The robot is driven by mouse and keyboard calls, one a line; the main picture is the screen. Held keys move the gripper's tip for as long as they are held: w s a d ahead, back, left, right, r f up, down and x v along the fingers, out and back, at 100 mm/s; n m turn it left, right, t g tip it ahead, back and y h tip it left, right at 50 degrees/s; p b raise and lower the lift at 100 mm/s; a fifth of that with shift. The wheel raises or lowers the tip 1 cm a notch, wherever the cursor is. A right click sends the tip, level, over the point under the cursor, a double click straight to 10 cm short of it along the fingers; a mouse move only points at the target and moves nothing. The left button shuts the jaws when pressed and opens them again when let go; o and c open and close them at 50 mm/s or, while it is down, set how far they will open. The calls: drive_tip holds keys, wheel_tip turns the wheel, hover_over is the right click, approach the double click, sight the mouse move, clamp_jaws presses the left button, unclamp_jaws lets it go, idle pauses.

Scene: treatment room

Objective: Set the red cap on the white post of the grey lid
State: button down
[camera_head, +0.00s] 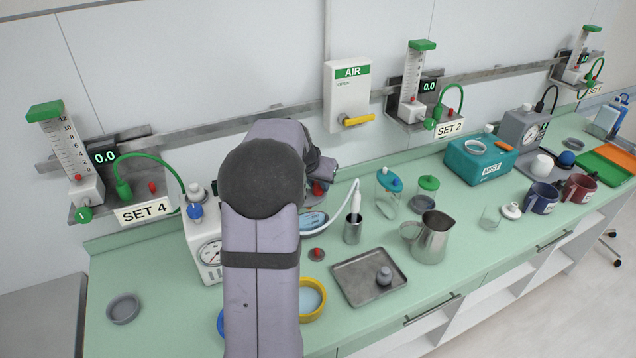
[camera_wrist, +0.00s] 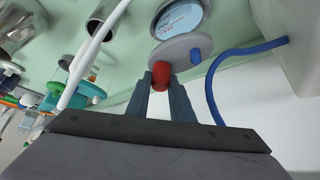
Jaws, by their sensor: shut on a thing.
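My gripper (camera_wrist: 161,80) is shut on the red cap (camera_wrist: 160,71) in the wrist view. I cannot tell whether the cap touches the lid. The white post is not visible; the cap and fingers may hide it. A clear, blue-labelled container (camera_wrist: 180,16) shows beyond the lid. In the head view my arm hides most of this spot; a bit of the red cap (camera_head: 318,188) shows at its right side.
A blue hose (camera_wrist: 214,90) curves close to the right of the fingers. A steel cup (camera_head: 353,229) with a white wand (camera_head: 355,200) stands nearby. A small red-topped grey piece (camera_head: 317,254), a metal tray (camera_head: 350,280) and a steel jug (camera_head: 432,238) are on the green counter.

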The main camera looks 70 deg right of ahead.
idle(0.8)
drive_tip(key=c, duration=1.5)
unclamp_jaws()
drive_tip(key=shift+r+p, duration=2.25)
drive_tip(key=shift+r, duration=1.25)
